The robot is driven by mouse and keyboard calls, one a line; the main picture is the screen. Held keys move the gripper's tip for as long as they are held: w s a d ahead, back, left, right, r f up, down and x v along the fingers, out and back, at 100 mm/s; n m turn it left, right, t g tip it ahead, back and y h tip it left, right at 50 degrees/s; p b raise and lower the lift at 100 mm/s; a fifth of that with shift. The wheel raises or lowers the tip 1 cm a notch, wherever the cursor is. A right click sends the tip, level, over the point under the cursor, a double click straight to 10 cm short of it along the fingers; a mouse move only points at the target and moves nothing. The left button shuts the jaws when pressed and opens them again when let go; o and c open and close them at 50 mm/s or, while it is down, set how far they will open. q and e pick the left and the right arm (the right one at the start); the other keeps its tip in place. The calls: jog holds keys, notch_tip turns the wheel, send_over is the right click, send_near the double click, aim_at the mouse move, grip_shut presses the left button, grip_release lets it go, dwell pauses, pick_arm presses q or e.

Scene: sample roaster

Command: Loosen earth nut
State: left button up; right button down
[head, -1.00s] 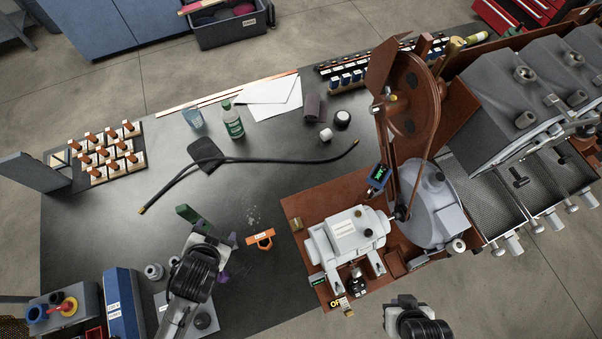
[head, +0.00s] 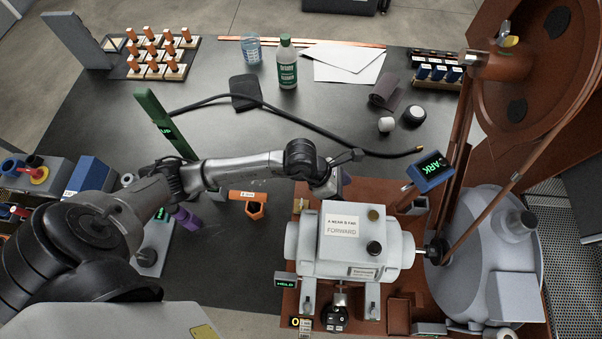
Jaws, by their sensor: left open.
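My left arm reaches in from the left, and its open gripper (head: 330,186) is just behind the grey motor (head: 343,238), above the edge of the brown base plate. The fingertips are small and partly hidden by the wrist, and I see nothing held between them. I cannot clearly pick out the earth nut. A small brass-coloured part (head: 298,206) sits at the plate's left edge, left of the gripper and apart from it. My right gripper is not in view.
An orange tool (head: 250,198) lies on the dark bench under my left arm. A black cable (head: 350,148) runs behind the gripper. A blue display (head: 430,171) and the brown belt wheel (head: 515,85) stand to the right.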

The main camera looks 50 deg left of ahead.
pick_arm(q)
jog(key=s+a+f+g+y, duration=0.2)
jog(key=a+f+y, duration=0.2)
jog(key=m+g+y, duration=0.1)
jog(key=g+y, duration=0.1)
jog(key=y, duration=0.2)
send_near(301, 203)
notch_tip(301, 203, down, 9)
jog(key=b, duration=0.2)
jog(key=shift+w+f+b, duration=0.1)
jog(key=shift+f+b, duration=0.15)
jog(key=shift+b, duration=0.1)
jog(key=shift+c, duration=0.3)
